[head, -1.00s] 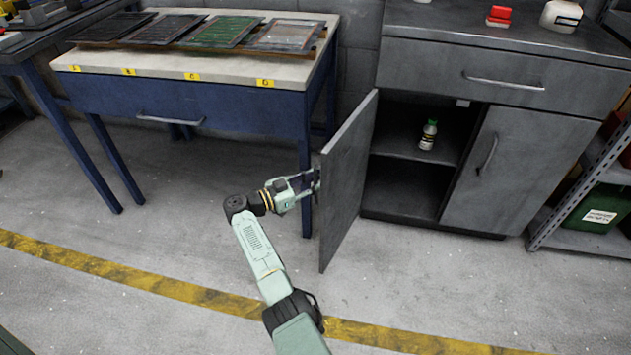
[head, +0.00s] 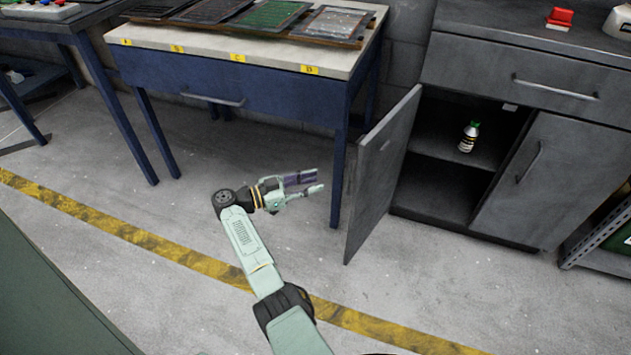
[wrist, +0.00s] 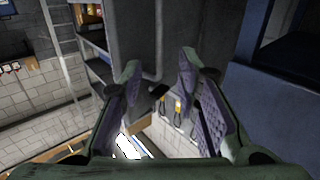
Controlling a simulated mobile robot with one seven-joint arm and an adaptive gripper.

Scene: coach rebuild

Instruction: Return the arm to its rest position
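My gripper (head: 318,182) is left of the open grey cabinet door (head: 382,175), apart from it, in front of the blue table. Its two fingers are spread with nothing between them. In the wrist view my gripper (wrist: 158,85) also shows open and empty, with the fingers well apart. My arm reaches up from the bottom of the head view, bent at the elbow.
The grey cabinet (head: 575,170) stands at right, its left door swung open. A small bottle with a green cap (head: 468,137) stands on its shelf. A blue table (head: 265,90) holds several trays. A yellow floor stripe (head: 150,235) crosses clear floor.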

